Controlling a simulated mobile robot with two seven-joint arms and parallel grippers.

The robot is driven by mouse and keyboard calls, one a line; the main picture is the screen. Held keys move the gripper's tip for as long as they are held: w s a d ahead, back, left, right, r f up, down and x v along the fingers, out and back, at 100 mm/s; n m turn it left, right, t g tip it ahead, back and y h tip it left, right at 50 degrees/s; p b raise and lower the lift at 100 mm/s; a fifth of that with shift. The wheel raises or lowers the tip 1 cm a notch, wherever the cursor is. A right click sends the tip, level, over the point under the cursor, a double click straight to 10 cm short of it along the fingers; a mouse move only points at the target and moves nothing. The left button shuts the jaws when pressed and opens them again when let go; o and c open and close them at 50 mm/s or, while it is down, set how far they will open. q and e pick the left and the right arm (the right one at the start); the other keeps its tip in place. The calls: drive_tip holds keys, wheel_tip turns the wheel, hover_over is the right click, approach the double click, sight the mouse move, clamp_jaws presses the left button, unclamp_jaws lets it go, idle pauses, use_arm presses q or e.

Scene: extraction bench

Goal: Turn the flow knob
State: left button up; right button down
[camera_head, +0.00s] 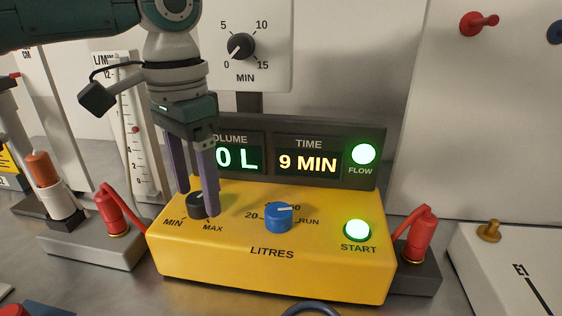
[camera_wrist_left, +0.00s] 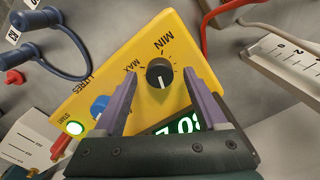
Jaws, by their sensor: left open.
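The flow knob is a black dial with a white pointer line (camera_head: 195,205), on the left of the yellow box's top between the marks MIN and MAX. It also shows in the left wrist view (camera_wrist_left: 159,73), between my fingers. My left gripper (camera_head: 198,201) comes down from above with its purple fingers open, one on each side of the knob. In the left wrist view the fingertips (camera_wrist_left: 160,75) have a gap to the knob on both sides. In the head view the nearer finger hides part of the knob.
A blue LITRES knob (camera_head: 279,216) and a lit green START button (camera_head: 357,231) are to the right on the yellow box (camera_head: 275,282). Behind stands a display reading 9 MIN (camera_head: 307,162). Red hose fittings flank the box. A MIN dial (camera_head: 240,46) hangs above.

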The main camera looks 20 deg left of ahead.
use_arm(q)
drive_tip(key=shift+f, duration=0.4)
clamp_jaws()
idle(0.4)
